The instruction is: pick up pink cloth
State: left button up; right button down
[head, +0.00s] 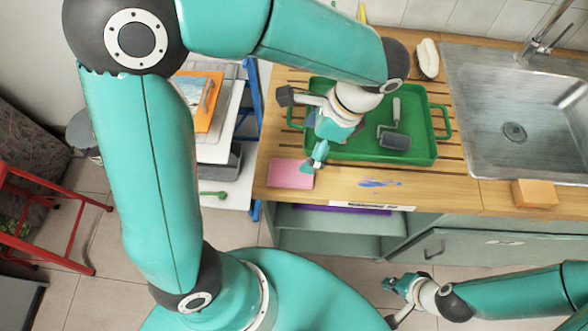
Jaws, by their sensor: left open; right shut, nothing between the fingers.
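The pink cloth (291,174) lies flat at the front left corner of the wooden counter, just in front of the green tray. My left gripper (298,134) is above the tray's left end and the cloth's back edge. It is open, with one finger reaching down near the cloth's right back corner and the other to the left. I cannot tell whether that finger touches the cloth. My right gripper (391,301) is low at the bottom right, in front of the cabinet, away from the cloth. It is shut and empty.
The green tray (425,150) holds a dark paint roller (394,138). A metal sink (480,100) is at the right, with an orange sponge (535,193) in front of it. Blue paint (380,183) marks the counter's front. A red metal frame (40,225) stands at the far left.

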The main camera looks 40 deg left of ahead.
pick_arm(q)
send_over(289, 170)
jog(key=w+d, duration=0.1)
jog(key=d, duration=0.1)
jog(key=f, duration=0.5)
jog(key=shift+w+a, duration=0.2)
jog(key=shift+a, duration=0.05)
jog(key=shift+p+x, duration=0.45)
jog(key=shift+x, duration=2.65)
jog(key=shift+s+d+f, duration=0.1)
jog(key=shift+s+d, duration=0.05)
jog(key=shift+f+b, duration=0.2)
jog(key=shift+b, duration=0.15)
jog(key=c, duration=1.1)
